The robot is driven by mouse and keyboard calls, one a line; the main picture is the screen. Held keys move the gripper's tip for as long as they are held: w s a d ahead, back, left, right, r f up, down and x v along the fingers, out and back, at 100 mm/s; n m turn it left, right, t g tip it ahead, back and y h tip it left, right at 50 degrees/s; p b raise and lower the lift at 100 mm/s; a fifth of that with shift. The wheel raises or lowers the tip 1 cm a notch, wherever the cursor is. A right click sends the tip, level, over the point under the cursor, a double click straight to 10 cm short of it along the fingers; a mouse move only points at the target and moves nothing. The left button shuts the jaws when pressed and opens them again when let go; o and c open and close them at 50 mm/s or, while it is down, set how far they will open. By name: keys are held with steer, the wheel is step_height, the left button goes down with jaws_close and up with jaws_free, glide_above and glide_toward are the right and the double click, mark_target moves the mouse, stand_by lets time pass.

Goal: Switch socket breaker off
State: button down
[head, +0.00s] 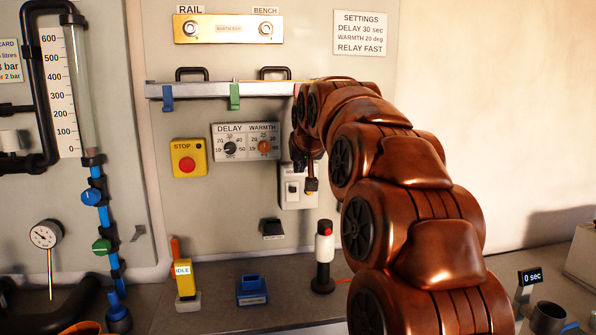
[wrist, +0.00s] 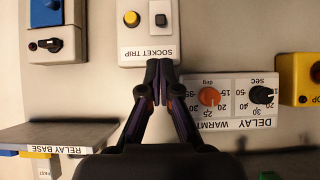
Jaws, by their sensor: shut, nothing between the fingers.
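The socket breaker box (head: 299,201) is white and sits on the grey panel, right of the delay and warmth dials. In the wrist view my gripper's fingertips (wrist: 158,68) overlap the box's label edge; contact cannot be told.
The delay and warmth dial plate (head: 246,142) and yellow stop button box (head: 188,158) lie left of the breaker. A rail (head: 205,90) runs above. A red-and-white post (head: 324,258) stands on the bench below. Bare wall lies right.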

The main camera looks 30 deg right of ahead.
mark_target(293, 184)
steer(key=p+x, duration=0.2)
steer(key=x, duration=0.7)
steer(key=shift+w+d+f, duration=0.1)
steer(key=shift+w+f, duration=0.05)
